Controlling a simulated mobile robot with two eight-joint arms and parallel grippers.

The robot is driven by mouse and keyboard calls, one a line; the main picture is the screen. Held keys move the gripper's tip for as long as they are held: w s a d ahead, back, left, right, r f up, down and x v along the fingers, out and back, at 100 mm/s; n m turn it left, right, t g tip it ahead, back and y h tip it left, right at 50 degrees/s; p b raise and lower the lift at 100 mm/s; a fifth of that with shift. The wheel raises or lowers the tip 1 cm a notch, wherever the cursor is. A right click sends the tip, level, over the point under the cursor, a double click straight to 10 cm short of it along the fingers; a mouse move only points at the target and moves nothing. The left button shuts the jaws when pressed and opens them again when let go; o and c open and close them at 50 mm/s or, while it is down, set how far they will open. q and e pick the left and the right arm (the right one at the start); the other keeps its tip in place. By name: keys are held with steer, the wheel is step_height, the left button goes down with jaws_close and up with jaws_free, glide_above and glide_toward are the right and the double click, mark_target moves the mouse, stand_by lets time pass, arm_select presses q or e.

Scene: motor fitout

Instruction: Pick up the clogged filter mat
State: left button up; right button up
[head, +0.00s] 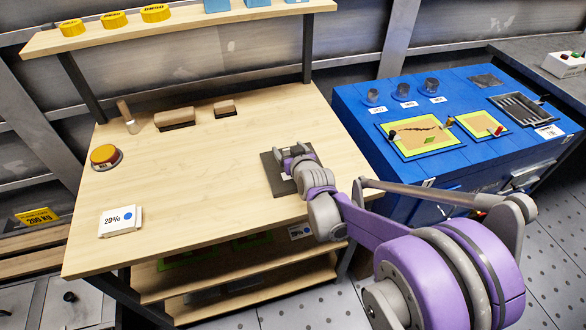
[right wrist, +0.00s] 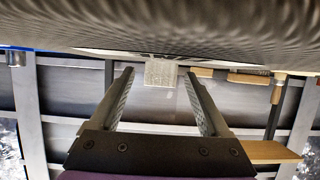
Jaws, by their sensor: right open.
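The dark grey filter mat (head: 273,178) lies flat on the wooden bench near its right edge, partly covered by my right gripper (head: 291,157). In the right wrist view a dark, finely ridged surface (right wrist: 160,28) fills the top, apparently the mat seen very close. A small pale tab (right wrist: 160,73) hangs from its edge and appears between the two fingers. My right gripper (right wrist: 157,90) is open, with its fingers apart on either side of the tab. I cannot tell whether a finger touches it. My left gripper is not in view.
The bench (head: 210,170) is mostly clear. A white 20% box (head: 120,221), a yellow-orange button (head: 105,156) and brushes (head: 175,119) stand on it. A shelf (head: 190,25) runs above the back. A blue cabinet (head: 365,135) with trays stands at the right.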

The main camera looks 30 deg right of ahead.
steer(key=shift+c, duration=0.2)
jaws_close()
stand_by(0.3)
